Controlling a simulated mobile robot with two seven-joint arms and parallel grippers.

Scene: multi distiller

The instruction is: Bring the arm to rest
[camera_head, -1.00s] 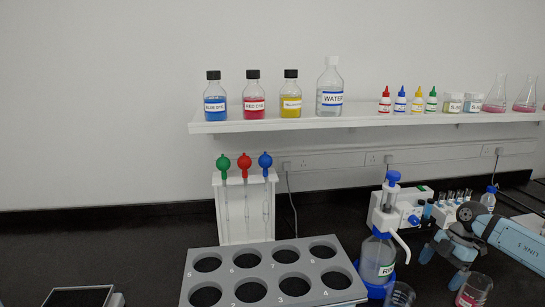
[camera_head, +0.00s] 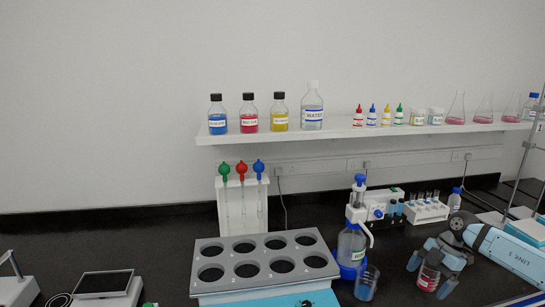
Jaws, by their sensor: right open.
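My right arm (camera_head: 510,252) comes in from the right edge, low over the black bench. Its gripper (camera_head: 430,276) is open, fingers pointing down toward the front left. A small glass vessel with red content (camera_head: 428,272) shows between the two fingers; whether they touch it is unclear. My left gripper is not in view.
A bottle with a dispenser pump (camera_head: 352,243) stands left of the gripper. Behind are a tube rack (camera_head: 426,211) and a small bottle (camera_head: 455,199). A grey rack with round holes (camera_head: 264,263) fills the front middle. A stand rod (camera_head: 524,165) rises at right.

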